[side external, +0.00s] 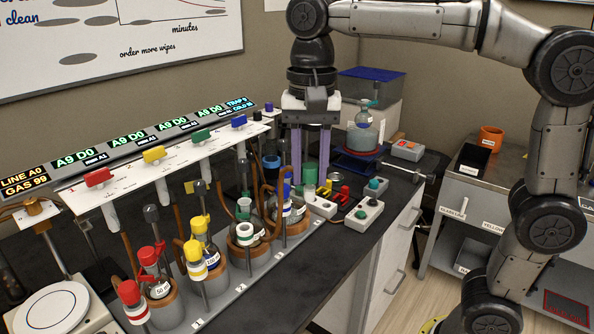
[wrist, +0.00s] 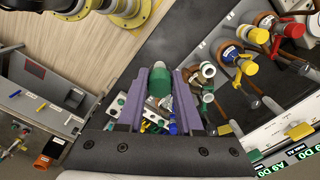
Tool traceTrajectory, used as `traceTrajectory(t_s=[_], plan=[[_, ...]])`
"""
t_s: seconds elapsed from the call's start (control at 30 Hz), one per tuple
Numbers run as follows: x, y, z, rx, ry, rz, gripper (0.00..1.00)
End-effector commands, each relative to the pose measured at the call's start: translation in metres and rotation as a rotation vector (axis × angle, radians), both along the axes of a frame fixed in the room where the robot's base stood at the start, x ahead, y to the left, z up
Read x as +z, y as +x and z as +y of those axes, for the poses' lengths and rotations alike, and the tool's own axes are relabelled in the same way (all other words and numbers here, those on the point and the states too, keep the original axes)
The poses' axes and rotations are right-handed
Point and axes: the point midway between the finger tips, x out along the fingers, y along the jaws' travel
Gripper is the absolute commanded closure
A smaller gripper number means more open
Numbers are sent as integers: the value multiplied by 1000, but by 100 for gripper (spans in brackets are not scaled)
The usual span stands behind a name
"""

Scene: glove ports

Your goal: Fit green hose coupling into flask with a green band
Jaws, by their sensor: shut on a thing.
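My gripper (side external: 311,181) points down over the black bench, with its two purple fingers shut on the green hose coupling (side external: 310,171). In the wrist view the coupling (wrist: 160,84) sits between the fingertips, its rounded green top and paler lower part showing. The flask with a green band (side external: 245,231) appears to be the one with a white and green neck in the bench row, left of and below my gripper. In the wrist view its white-ringed neck (wrist: 208,70) shows just right of the fingers. The coupling and the flask are apart.
Loose red and yellow pieces (side external: 336,190) and button boxes (side external: 364,213) lie right of the row. A round flask (side external: 362,136) stands behind.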

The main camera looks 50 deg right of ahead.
Motion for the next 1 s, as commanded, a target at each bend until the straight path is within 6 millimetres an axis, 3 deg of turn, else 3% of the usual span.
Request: traceTrajectory(t_s=[1.0], plan=[[0,55,-7,-2,0,-2,100]])
